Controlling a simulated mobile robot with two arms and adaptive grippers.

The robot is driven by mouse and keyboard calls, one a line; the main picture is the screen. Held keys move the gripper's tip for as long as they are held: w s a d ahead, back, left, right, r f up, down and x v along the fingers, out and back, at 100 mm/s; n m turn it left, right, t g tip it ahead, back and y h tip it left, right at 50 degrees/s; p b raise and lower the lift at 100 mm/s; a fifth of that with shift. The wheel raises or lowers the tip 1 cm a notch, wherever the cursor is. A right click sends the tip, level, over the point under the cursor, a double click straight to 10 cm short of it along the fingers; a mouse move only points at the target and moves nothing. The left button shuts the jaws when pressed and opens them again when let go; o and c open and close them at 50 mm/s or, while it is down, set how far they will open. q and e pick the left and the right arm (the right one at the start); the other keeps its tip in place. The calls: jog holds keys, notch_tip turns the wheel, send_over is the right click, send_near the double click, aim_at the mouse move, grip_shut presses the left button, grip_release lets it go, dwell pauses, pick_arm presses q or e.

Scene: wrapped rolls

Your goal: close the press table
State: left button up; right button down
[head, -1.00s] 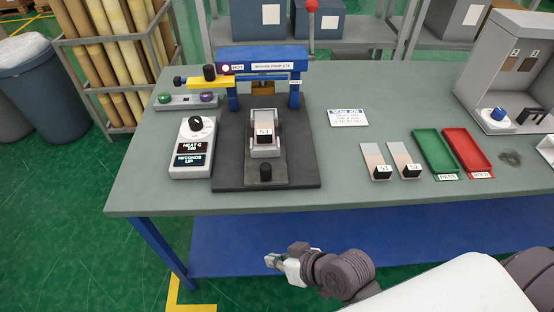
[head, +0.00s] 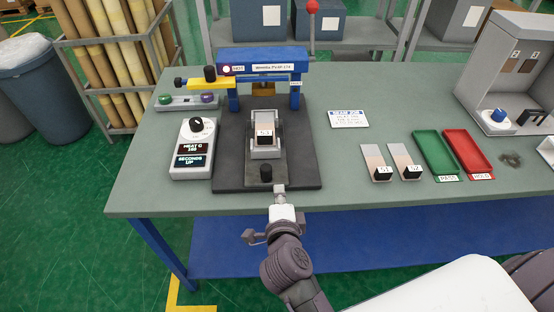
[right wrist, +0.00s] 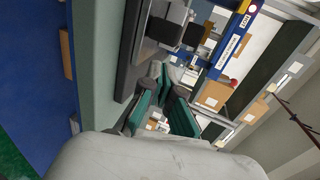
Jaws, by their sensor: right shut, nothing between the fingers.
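The press has a blue frame (head: 262,61) with a red-knobbed lever (head: 312,8) standing up at its right. Its sliding table (head: 265,140) carries a pale sample with a black end on the dark base plate (head: 228,180), pulled out in front of the frame. A black knob (head: 266,173) is at its front. My right gripper (head: 281,188) is shut and empty at the bench's front edge, just in front of and slightly right of the knob; contact cannot be told. Its fingers also show in the right wrist view (right wrist: 165,95). My left gripper is out of view.
A controller with a dial (head: 192,150) stands left of the press. Two samples (head: 376,164), a green tray (head: 434,152) and a red tray (head: 467,153) lie to the right. The bench between press and samples is mostly clear around a printed card (head: 348,118).

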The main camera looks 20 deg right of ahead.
aim_at(276, 155)
jog(key=x, duration=0.4)
jog(key=r+x, duration=0.1)
jog(key=x, duration=0.3)
jog(key=p+x, duration=0.1)
jog(key=x, duration=0.4)
jog(key=shift+w+d+r, duration=0.1)
jog(key=shift+w+r, duration=0.1)
jog(key=shift+w, duration=0.05)
